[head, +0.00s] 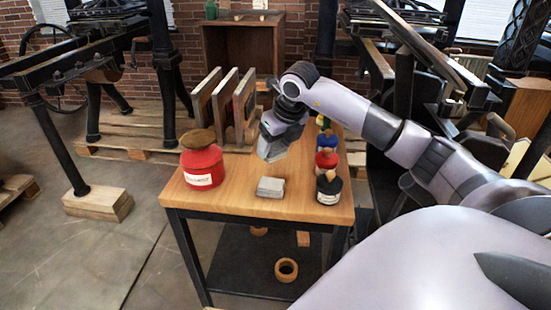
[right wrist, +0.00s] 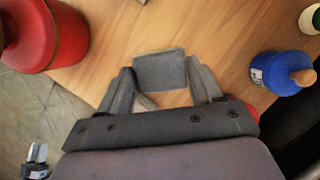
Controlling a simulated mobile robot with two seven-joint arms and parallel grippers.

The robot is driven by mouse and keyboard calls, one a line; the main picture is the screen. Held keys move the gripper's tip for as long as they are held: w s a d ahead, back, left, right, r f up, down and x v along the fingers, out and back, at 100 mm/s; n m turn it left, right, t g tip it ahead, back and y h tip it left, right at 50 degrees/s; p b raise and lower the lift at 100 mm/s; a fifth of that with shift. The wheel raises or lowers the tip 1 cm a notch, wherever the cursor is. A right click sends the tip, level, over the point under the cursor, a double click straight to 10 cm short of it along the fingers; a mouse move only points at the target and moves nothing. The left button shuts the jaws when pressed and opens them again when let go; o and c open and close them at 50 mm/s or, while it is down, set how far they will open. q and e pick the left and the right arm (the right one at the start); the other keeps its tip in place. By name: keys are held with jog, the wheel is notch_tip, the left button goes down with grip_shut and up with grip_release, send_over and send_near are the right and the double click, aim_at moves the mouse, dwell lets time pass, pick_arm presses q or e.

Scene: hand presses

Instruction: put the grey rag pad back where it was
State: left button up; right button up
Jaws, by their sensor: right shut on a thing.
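My right gripper (head: 270,150) is above the wooden table (head: 225,202). In the right wrist view, my right gripper (right wrist: 162,85) is shut on a grey rag pad (right wrist: 160,70), with a finger at each side edge. In the head view the held pad (head: 272,153) hangs over the table, partly covered by the gripper. A second grey pad or small stack (head: 270,187) lies flat on the table nearer the front edge. A small two-pronged part at the lower left of the right wrist view, perhaps my left gripper (right wrist: 38,156), is too small to read.
A red can (head: 202,162) stands at the table's left. A blue jar (head: 327,142), a red jar (head: 326,160) and a black jar (head: 328,187) line the right side. Upright boards (head: 222,105) stand behind. The table's front left is clear.

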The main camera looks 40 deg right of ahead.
aim_at(275, 158)
jog(key=shift+f, duration=2.05)
jog(key=shift+f, duration=0.1)
jog(key=o, duration=1)
